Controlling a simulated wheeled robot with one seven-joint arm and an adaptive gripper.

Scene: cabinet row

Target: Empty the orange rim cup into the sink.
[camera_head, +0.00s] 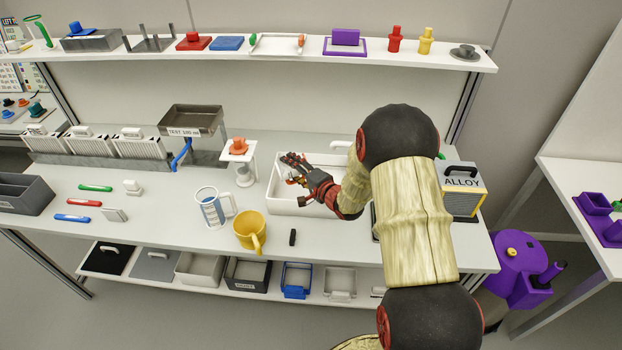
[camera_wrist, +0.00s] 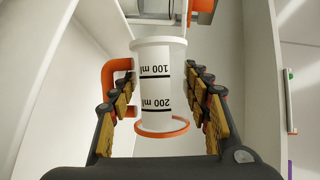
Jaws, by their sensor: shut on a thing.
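The orange rim cup (camera_wrist: 160,90) is white with an orange rim and an orange handle, and in the wrist view its 100 ml and 200 ml marks read upside down. My gripper (camera_wrist: 160,95) is shut on it, with a finger on each side of the wall. In the head view my gripper (camera_head: 294,170) is over the white sink (camera_head: 285,207), and only a small orange bit of the cup shows among the fingers. The cup's inside and its exact tilt in the room cannot be told.
Left of the sink stands a white stand with an orange piece (camera_head: 239,147). A yellow mug (camera_head: 250,232) and a white-and-blue mug (camera_head: 213,208) stand front left. The ALLOY box (camera_head: 462,190) is on the right. A loaded shelf (camera_head: 280,53) runs above the back.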

